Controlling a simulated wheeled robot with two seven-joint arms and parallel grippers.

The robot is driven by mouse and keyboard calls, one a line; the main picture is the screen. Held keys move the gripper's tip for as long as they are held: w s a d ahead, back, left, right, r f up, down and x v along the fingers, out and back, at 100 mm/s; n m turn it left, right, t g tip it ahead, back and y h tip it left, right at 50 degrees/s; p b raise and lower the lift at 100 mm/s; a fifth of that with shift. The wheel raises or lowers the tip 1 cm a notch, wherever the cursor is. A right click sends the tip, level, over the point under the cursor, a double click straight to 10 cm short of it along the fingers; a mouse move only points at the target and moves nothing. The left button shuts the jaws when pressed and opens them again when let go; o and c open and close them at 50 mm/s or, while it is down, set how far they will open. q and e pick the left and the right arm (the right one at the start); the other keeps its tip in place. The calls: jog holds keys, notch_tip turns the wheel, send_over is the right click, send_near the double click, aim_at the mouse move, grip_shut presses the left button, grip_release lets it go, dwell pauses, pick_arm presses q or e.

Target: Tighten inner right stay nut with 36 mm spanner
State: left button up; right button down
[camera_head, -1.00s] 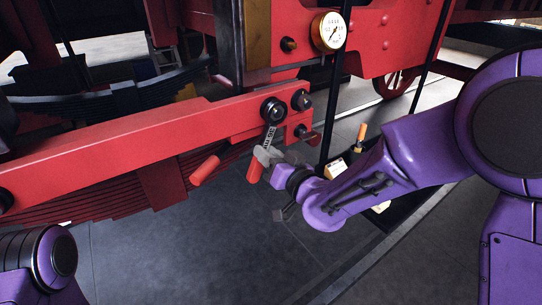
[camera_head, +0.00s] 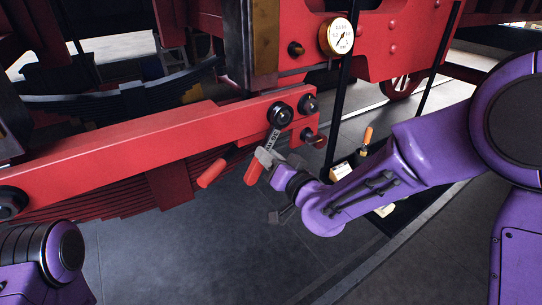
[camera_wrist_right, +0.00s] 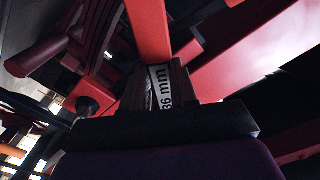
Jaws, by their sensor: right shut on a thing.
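The 36 mm spanner (camera_head: 273,143) hangs steeply down from a dark nut (camera_head: 281,114) near the right end of the red beam. Its upper end meets that nut; I cannot tell how fully the jaw sits on it. Its red grip (camera_head: 252,173) points down and slightly left. My right gripper (camera_head: 266,158) is shut on the spanner's shank, below the nut. In the right wrist view the spanner's "36 mm" label (camera_wrist_right: 163,86) shows between the fingers, and the nut cannot be made out. Only a purple link of my left arm shows; its gripper is out of view.
Another dark nut (camera_head: 308,104) sits up and right on the red beam (camera_head: 140,140), with more fittings (camera_head: 307,136) below. A red handle (camera_head: 212,173) sticks out left of the spanner. A pressure gauge (camera_head: 337,37) is above.

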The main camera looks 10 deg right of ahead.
jog(key=shift+s+a+r+m+p, duration=0.15)
jog(key=shift+a+r+m+p, duration=0.25)
jog(key=shift+m, duration=0.2)
jog(key=shift+s+a+r+m+p, duration=0.15)
jog(key=shift+a+r+m+p, duration=0.35)
jog(key=shift+m, duration=0.3)
jog(key=shift+f, duration=0.1)
